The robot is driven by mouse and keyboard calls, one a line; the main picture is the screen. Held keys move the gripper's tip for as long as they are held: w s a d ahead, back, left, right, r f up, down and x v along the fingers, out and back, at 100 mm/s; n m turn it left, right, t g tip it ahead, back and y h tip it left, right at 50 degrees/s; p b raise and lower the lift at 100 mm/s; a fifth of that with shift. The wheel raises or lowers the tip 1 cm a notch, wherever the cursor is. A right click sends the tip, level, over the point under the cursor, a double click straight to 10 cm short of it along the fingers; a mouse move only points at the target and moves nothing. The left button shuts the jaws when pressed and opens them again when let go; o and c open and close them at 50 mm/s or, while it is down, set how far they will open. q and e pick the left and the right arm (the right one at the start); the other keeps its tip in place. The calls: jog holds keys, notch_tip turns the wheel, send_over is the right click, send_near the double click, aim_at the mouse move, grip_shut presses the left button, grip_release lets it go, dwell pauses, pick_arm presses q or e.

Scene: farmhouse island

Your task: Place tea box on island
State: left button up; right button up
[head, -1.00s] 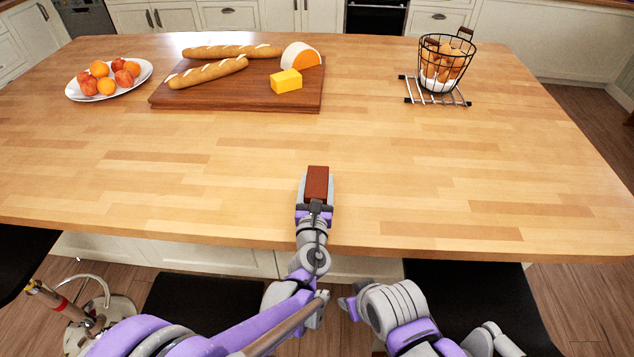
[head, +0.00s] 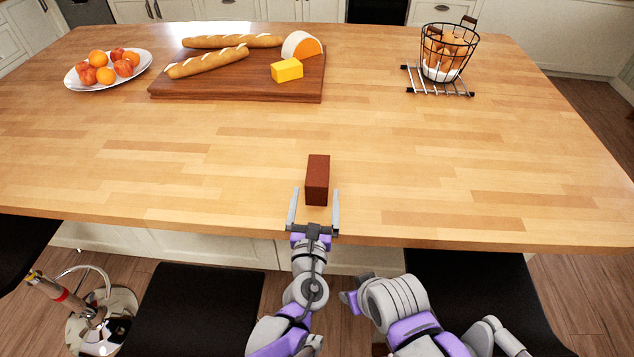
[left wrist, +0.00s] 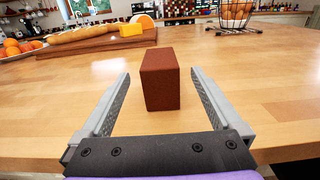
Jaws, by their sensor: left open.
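The tea box (head: 317,180) is a small reddish-brown block standing on the wooden island top (head: 420,150) near its front edge. My left gripper (head: 315,193) is open just in front of the box, at the island's front edge. In the left wrist view the tea box (left wrist: 160,80) stands beyond and between the two spread fingers (left wrist: 158,82), with clear gaps on both sides. My right arm shows at the lower right of the head view, but its fingertips cannot be made out.
A cutting board (head: 235,92) holds two baguettes and cheese at the back. A white oval plate (head: 135,68) of fruit lies at the left. A wire egg basket (head: 447,55) stands on a metal trivet (head: 412,82) at the back right. The middle of the island is clear.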

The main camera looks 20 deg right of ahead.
pick_arm(q)
jog(key=shift+v, duration=1.75)
jog(key=a+f+n+g+y, duration=0.15)
jog(key=a+n+y, duration=0.35)
jog(key=a+n, duration=0.7)
jog(key=a+f+n+g+y, duration=0.15)
jog(key=a+n+y, duration=0.35)
jog(key=a+n, duration=0.7)
jog(key=s+a+f+n+g+h, duration=0.1)
jog(key=s+a+f+n+g, duration=0.2)
jog(key=s+n, duration=0.5)
jog(key=s+a+f+n+g+h, duration=0.2)
jog(key=s+a+f+n+g, duration=0.1)
jog(key=s+n, duration=0.5)
jog(key=shift+s+a+n+g, duration=0.35)
jog(key=shift+a+g, duration=0.3)
jog(key=shift+g, duration=0.55)
jog(key=shift+f, duration=0.1)
